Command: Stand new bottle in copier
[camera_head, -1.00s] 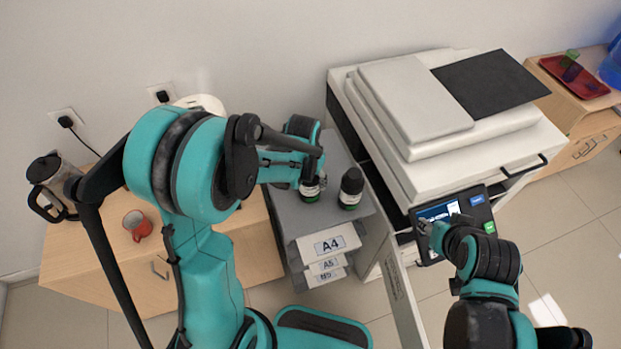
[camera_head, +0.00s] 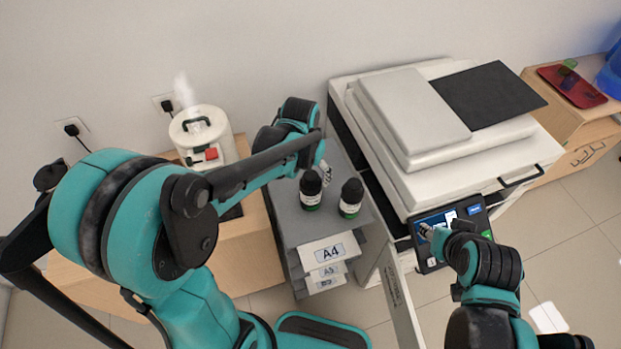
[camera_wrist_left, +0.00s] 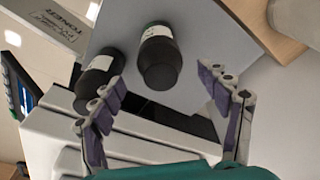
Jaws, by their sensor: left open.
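Two black bottles with white-and-green labels stand upright on the grey paper-drawer unit: a left bottle (camera_head: 311,190) and a right bottle (camera_head: 351,197). The frames do not show which is new. The white copier (camera_head: 500,160) stands to their right, with a front door (camera_head: 398,290) swung open; the compartment inside is hidden. My left gripper (camera_head: 325,172) is just behind the left bottle. In the left wrist view its spread fingers (camera_wrist_left: 167,92) are empty, with the left bottle (camera_wrist_left: 160,60) ahead between them, apparently untouched. My right gripper (camera_head: 427,232) is at the control panel; its opening is unclear.
A steaming white cooker (camera_head: 207,138) stands on the wooden cabinet (camera_head: 262,250) at left. A red tray (camera_head: 572,86) lies on the cabinet at far right. The drawer unit (camera_head: 292,225) is narrow, close to the copier side. The wall is close behind.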

